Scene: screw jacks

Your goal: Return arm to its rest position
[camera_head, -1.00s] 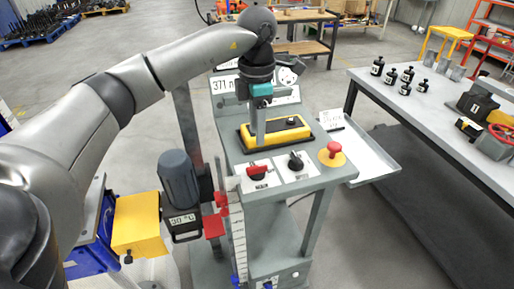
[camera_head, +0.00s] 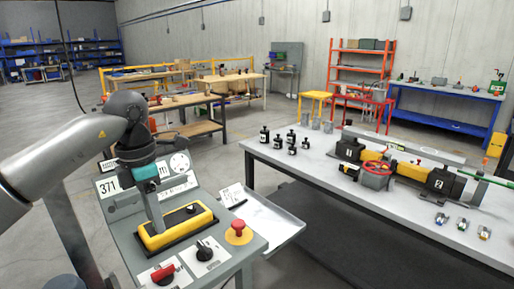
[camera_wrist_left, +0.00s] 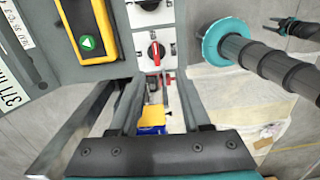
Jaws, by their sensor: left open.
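My left gripper (camera_head: 155,218) reaches in from the left on the grey arm and points down over the grey console (camera_head: 130,215). Its fingers appear in front of the yellow-framed box (camera_head: 200,217) on the console top; I cannot tell whether they touch it. The left wrist view shows the two fingers (camera_wrist_left: 156,100) apart with nothing between them. The box with its green button (camera_wrist_left: 87,43) lies up and left of them there. A dark, teal-banded gripper-like part (camera_wrist_left: 290,27) shows at the upper right of that view, too small to read its jaws.
The console carries a red switch (camera_head: 163,272), a black knob (camera_head: 204,252) and a red mushroom button (camera_head: 238,230). A tray (camera_head: 268,222) juts from its right side. The long table (camera_head: 330,178) at right holds small black bottles (camera_head: 292,142) and a red handwheel (camera_head: 377,168).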

